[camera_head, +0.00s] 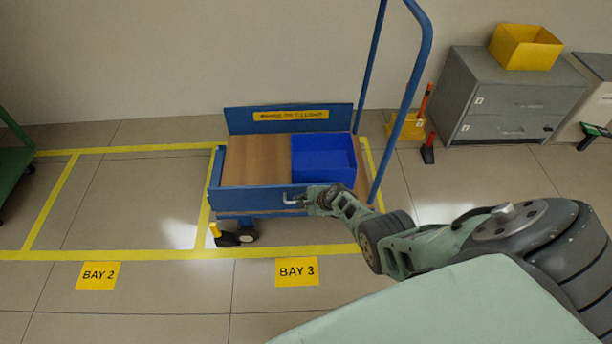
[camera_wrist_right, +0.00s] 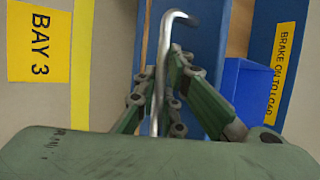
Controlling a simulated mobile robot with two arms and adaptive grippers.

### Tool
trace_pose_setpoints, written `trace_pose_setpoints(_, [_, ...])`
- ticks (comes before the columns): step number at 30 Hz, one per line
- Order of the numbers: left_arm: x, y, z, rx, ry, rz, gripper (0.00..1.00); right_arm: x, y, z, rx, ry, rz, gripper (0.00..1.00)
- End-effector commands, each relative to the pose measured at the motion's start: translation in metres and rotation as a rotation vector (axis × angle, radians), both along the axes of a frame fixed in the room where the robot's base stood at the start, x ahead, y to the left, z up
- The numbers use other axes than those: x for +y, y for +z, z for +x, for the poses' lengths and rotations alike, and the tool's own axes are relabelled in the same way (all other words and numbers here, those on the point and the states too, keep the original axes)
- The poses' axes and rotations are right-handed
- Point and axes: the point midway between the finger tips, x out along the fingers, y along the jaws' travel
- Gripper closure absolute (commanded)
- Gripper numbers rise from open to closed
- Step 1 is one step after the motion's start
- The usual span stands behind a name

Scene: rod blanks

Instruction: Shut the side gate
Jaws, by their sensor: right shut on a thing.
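The blue cart (camera_head: 258,165) stands in the bay marked BAY 3. Its near side gate (camera_head: 250,200) is a low blue panel along the front edge of the wooden deck; it looks roughly upright, and I cannot tell if it is latched. A bent metal handle (camera_head: 292,200) is on this gate and also shows in the wrist view (camera_wrist_right: 163,60). My right gripper (camera_head: 322,200) is shut on the handle, with its fingers (camera_wrist_right: 160,85) either side of the rod. My left gripper is not in view.
A blue bin (camera_head: 325,158) sits on the deck's right part. The far panel (camera_head: 290,117) carries a yellow label. A tall blue push handle (camera_head: 408,90) rises at the right. Grey drawers (camera_head: 510,95) with a yellow box (camera_head: 525,47) stand at the back right. Bay 2 is clear.

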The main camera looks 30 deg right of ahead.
Motion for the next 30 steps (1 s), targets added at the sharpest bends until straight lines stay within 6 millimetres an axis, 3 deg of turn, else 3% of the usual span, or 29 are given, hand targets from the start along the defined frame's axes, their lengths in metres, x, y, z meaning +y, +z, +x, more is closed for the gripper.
trace_pose_setpoints(9, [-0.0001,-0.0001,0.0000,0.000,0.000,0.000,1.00,-0.0013,0.0014,0.0014,-0.003,0.002,-0.005,1.00])
trace_pose_setpoints(10, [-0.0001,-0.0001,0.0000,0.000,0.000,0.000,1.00,-0.0013,0.0014,0.0014,-0.003,0.002,-0.005,0.91])
trace_pose_setpoints(16, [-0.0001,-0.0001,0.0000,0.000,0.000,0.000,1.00,-0.0011,0.0012,0.0013,-0.002,0.001,-0.004,0.73])
trace_pose_setpoints(30, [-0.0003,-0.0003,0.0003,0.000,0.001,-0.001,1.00,-0.0022,0.0027,-0.0002,-0.005,0.000,-0.003,0.73])
